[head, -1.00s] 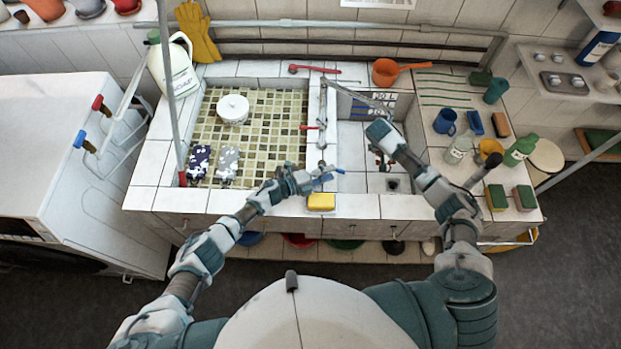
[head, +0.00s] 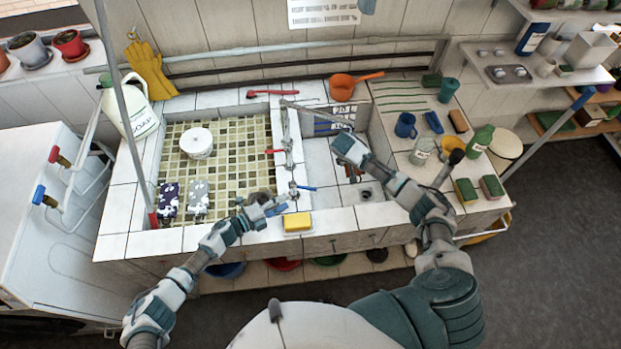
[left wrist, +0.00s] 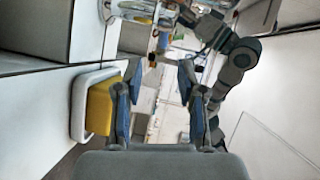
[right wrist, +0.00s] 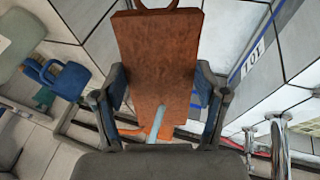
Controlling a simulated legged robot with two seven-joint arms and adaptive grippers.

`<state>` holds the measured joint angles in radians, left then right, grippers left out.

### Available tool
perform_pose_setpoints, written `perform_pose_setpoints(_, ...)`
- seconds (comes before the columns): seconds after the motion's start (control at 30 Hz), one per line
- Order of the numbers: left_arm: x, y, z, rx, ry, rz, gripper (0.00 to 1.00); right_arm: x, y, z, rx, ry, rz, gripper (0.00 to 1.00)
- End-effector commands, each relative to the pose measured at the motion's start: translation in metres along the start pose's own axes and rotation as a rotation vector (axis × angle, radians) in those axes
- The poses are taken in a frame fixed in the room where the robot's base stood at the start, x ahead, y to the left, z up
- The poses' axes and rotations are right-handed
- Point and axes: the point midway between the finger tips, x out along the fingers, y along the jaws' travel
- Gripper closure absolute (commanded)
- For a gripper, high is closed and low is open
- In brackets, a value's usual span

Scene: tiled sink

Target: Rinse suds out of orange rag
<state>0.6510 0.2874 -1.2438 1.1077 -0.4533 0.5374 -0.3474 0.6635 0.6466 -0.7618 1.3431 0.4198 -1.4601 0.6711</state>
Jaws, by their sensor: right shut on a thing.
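My right gripper (head: 343,143) is over the small right basin (head: 320,160). In the right wrist view, its fingers (right wrist: 158,100) are shut on a flat rust-orange rag (right wrist: 157,60) with a loop at its top. I cannot make out suds on it. A pale blue strip shows at the rag's lower edge; I cannot tell whether it is water. The tap spout (head: 318,115) reaches over the right basin, with a red handle (head: 274,151) and a blue handle (head: 303,187). My left gripper (head: 275,207) is open and empty, left of the blue handle; its spread fingers (left wrist: 160,95) show in the left wrist view.
A yellow sponge (head: 297,222) on a white dish lies at the front edge, close to my left gripper. The large tiled basin (head: 230,135) holds a white pot (head: 196,143) and two patterned cloths. Mugs, bottles and sponges stand on the right counter.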

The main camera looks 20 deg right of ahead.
Motion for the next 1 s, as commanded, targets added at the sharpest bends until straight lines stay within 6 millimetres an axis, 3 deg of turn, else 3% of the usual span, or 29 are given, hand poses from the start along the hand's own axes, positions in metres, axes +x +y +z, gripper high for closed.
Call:
perform_pose_setpoints(0.37,0.000,0.000,0.000,0.000,0.000,0.000,0.61,0.000,0.000,0.000,0.000,0.001,0.000,0.63)
perform_pose_setpoints(0.5,0.003,-0.001,-0.003,0.002,-0.011,-0.001,0.96,0.000,0.000,0.000,0.000,0.001,0.000,0.63)
perform_pose_setpoints(0.53,0.005,-0.001,-0.004,0.003,-0.021,-0.001,1.00,0.000,0.000,0.000,0.000,0.001,0.000,0.63)
perform_pose_setpoints(0.8,0.038,-0.012,-0.039,0.016,-0.254,0.021,1.00,0.000,0.000,0.000,0.000,0.000,0.000,0.63)
perform_pose_setpoints(1.0,0.037,-0.027,-0.074,-0.013,-0.489,0.089,1.00,0.000,0.000,0.000,0.000,0.000,0.000,0.63)
